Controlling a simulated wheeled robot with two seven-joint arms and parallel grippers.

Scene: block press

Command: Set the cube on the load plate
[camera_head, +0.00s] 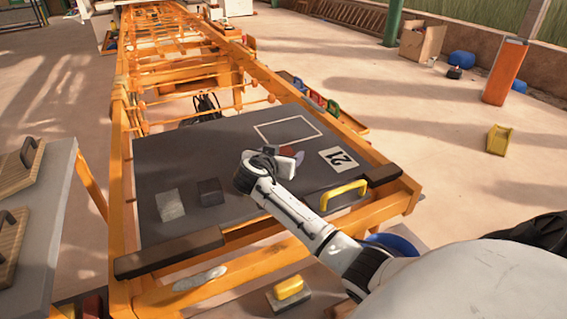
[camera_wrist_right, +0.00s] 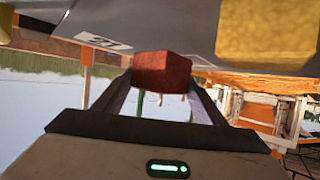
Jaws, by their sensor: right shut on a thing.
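A dark grey plate (camera_head: 240,228) lies on the orange frame, with a white outlined rectangle (camera_head: 258,134) and a "21" marking on it. My right gripper (camera_head: 291,156) is over the plate, just below the outline in the picture. In the right wrist view my right gripper (camera_wrist_right: 160,103) is shut on a dark red cube (camera_wrist_right: 162,72), which sits between its fingertips. The red cube also shows small in the head view (camera_head: 288,150), partly hidden by the gripper. Whether it touches the plate is unclear. My left gripper is out of view.
A yellowish block (camera_wrist_right: 265,32) is close in the right wrist view. A grey table (camera_head: 58,190) stands left.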

